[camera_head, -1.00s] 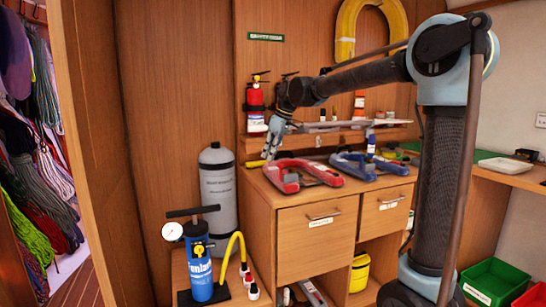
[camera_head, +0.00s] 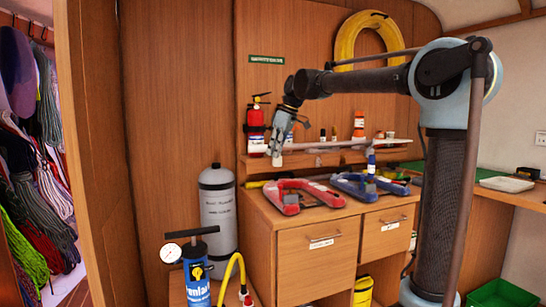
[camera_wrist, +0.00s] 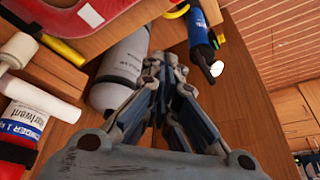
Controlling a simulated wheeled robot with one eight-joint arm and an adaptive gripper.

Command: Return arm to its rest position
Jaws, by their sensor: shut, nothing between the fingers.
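My gripper (camera_head: 277,162) is shut and empty. In the head view it hangs from my raised, nearly level forearm and points down, just right of the red fire extinguisher (camera_head: 256,128) and overlapping the left end of the back shelf. In the wrist view my gripper's fingers (camera_wrist: 163,62) come together in the middle. Beyond them in that view lie the grey cylinder (camera_wrist: 122,65) and the blue pump (camera_wrist: 200,35). I cannot tell whether the gripper touches the shelf; it looks apart from it.
A yellow coiled hose (camera_head: 345,42) hangs above. The grey cylinder (camera_head: 218,219) and blue pump (camera_head: 197,283) stand lower left. Wall space left of the extinguisher is clear.

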